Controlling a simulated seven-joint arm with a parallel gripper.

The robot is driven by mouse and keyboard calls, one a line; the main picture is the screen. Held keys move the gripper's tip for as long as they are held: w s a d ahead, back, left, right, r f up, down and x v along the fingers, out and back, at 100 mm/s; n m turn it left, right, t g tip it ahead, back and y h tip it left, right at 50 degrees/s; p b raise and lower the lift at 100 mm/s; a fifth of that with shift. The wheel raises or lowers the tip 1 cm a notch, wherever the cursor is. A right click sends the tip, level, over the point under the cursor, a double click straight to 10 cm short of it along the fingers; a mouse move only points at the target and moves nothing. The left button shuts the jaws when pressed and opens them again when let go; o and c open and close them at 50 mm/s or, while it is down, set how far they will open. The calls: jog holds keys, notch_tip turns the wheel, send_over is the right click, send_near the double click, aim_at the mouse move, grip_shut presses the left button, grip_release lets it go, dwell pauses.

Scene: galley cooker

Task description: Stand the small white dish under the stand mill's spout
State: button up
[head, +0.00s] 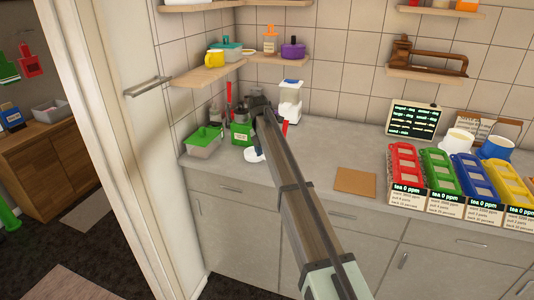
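A small white dish (253,156) lies on the counter at the back left, partly hidden behind my arm. A white upright appliance with a blue top (290,98), which looks like the stand mill, stands against the tiled wall to the right of my arm's end. Its lower part and any spout are hidden or too small to make out. My gripper (260,104) is at the far end of my arm, dark and small, above the back left counter, beyond the dish in the picture. Its fingers cannot be made out, nor whether it holds anything.
A green-lidded container (204,141) and a green box (241,134) stand left of the dish. A brown board (355,181) lies right of my arm. Coloured tea bins (438,172) fill the right counter. Shelves (207,72) overhang the left corner. Counter between arm and board is clear.

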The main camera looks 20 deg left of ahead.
jog(key=o, duration=0.8)
jog(key=r, duration=0.4)
jog(key=a+r, duration=0.1)
jog(key=r, duration=0.8)
jog(key=shift+s+a, duration=0.35)
